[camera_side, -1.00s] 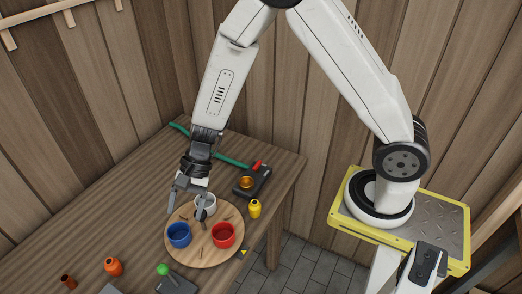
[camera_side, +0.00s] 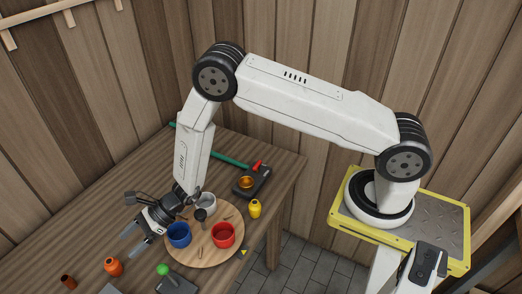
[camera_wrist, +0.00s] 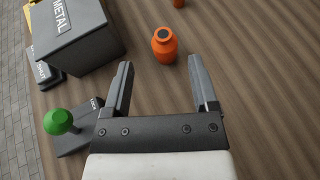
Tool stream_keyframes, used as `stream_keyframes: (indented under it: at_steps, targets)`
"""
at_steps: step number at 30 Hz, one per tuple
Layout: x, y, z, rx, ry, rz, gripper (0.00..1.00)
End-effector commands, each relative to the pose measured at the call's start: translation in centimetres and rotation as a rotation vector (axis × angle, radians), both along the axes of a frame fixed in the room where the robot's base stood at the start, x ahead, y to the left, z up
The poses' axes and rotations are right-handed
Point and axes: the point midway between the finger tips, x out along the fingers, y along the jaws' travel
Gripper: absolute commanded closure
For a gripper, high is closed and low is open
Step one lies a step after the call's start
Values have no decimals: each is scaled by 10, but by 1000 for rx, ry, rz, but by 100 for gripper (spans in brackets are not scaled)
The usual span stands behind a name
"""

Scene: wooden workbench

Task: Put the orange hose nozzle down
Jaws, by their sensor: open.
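The orange hose nozzle (camera_side: 113,267), a squat orange piece with a dark opening on top, stands upright on the bench at the lower left in the side view. In the wrist view the orange nozzle (camera_wrist: 164,47) is ahead of the fingertips, roughly midway between their lines. My gripper (camera_side: 128,242) is open and empty, tilted down toward the left front of the bench, apart from the nozzle. In the wrist view both fingers of my gripper (camera_wrist: 161,68) are spread with only bare wood between them.
A round wooden board (camera_side: 205,258) holds blue (camera_side: 179,236), red (camera_side: 223,236) and white cups. A grey METAL box (camera_wrist: 82,38) and a green knob (camera_wrist: 60,121) on a LOCK plate lie left in the wrist view. A brown-orange piece (camera_side: 68,281) stands left of the nozzle.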

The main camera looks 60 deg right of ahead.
Motion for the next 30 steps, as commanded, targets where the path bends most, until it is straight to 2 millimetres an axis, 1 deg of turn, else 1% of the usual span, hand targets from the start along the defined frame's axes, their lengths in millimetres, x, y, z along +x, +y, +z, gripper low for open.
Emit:
stream_keyframes:
  at_steps: [5,15,24,30]
  targets:
    - [1,2,-1,1,0,0,24]
    - [9,21,-9,-1,-1,2,24]
    - [10,24,-11,-1,0,1,24]
    - [15,34,-17,-2,-1,3,24]
